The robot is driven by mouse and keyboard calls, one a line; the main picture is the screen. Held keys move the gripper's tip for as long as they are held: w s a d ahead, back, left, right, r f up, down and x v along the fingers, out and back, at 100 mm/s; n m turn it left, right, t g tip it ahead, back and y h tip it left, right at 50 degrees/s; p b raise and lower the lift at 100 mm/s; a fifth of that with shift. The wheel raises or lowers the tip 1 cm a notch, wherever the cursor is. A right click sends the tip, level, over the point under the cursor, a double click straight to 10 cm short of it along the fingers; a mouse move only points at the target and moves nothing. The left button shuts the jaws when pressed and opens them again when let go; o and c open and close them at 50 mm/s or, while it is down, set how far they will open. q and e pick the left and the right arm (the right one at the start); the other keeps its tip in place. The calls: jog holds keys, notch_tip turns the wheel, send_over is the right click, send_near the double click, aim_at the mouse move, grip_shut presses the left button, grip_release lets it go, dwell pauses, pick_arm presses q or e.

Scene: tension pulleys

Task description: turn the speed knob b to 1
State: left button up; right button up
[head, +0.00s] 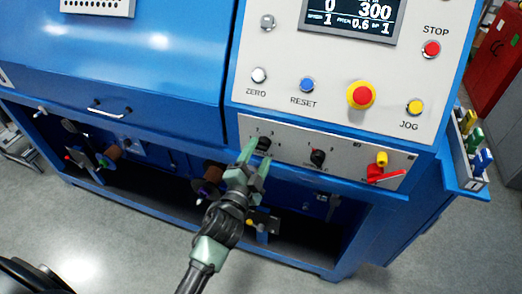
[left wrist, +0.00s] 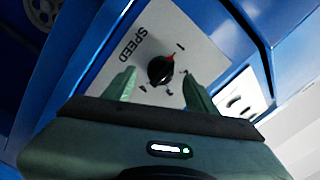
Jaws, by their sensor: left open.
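A black knob (head: 263,143) sits on the white lower strip of the blue machine. In the left wrist view the black knob (left wrist: 161,70) has a red pointer toward the upper right, near a short mark, with the word SPEED beside it. My left gripper (head: 258,152) is open in front of this knob. In the left wrist view the fingertips (left wrist: 160,82) stand on either side of the knob, with gaps on both sides; I see no contact. A second black knob (head: 317,157) with a red mark is to the right. My right gripper is not in view.
A red lever switch (head: 384,173) with a yellow part is at the strip's right end. Above are a red-and-yellow stop button (head: 361,95), a blue RESET button (head: 307,85), a yellow JOG button (head: 415,107) and a display (head: 352,14). Below is an open bay with spools.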

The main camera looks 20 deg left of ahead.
pick_arm(q)
jog(key=s, duration=0.5)
jog(key=shift+s+a+b, duration=0.1)
jog(key=shift+s+b, duration=0.15)
jog(key=shift+b, duration=0.15)
jog(key=s+f+n+g, duration=0.1)
jog(key=s+f+g, duration=0.2)
jog(key=f, duration=0.8)
jog(key=s+f+n+g, duration=0.2)
jog(key=s+f, duration=0.2)
jog(key=f, duration=0.7)
jog(key=s+f+n+g, duration=0.1)
jog(key=s+f+g, duration=0.2)
jog(key=f, duration=0.9)
jog(key=s+a+f+n+g, duration=0.2)
jog(key=s+f+n+g, duration=0.15)
jog(key=s+f, duration=0.95)
jog(key=s+a+f+n+g, duration=0.1)
jog(key=s+f, duration=0.3)
jog(key=s, duration=0.6)
jog(key=s+a+f+n+g, duration=0.1)
jog(key=s+a+f+g, duration=0.2)
jog(key=s, duration=0.7)
jog(key=shift+f+g+y, duration=0.3)
jog(key=shift+f+g, duration=0.4)
jog(key=shift+g, duration=0.05)
